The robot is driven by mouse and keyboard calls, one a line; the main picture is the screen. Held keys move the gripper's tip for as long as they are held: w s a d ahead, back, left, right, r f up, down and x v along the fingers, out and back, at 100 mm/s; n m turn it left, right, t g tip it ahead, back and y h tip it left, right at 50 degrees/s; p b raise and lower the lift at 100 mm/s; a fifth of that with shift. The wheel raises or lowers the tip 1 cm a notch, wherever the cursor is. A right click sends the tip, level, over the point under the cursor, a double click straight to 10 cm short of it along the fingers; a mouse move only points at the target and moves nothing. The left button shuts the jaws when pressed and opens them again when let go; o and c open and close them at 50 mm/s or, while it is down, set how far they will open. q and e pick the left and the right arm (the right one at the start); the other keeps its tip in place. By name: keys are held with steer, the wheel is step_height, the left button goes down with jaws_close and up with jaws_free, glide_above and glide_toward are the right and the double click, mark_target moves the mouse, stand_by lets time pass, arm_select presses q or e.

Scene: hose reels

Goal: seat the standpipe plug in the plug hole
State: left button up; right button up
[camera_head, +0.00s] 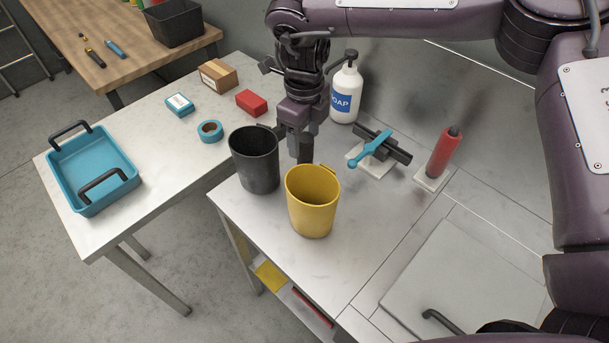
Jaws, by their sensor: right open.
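A red upright cylinder with a dark top (444,154), which looks like the standpipe plug, stands on a small white square base (428,183) at the right of the metal counter. I cannot make out a plug hole; a flat grey lid (462,285) with a black handle (442,321) covers part of the counter at the lower right. My right gripper (298,152) is open and points down, behind the yellow cup (313,205) and right of the black cup (254,160). It is well left of the red cylinder. My left gripper is not in view.
A blue lever on a black bar (374,147) and a white soap bottle (345,95) stand behind. A side table holds a blue tray (92,172), tape roll (210,131), red block (251,103) and carton (218,75). The counter between yellow cup and lid is clear.

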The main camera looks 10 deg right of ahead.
mark_target(305, 150)
step_height(305, 150, down, 4)
steer(key=shift+s+d+r+p, duration=0.1)
steer(key=shift+s+p, duration=0.05)
steer(key=shift+p, duration=0.45)
steer(key=shift+s, duration=0.15)
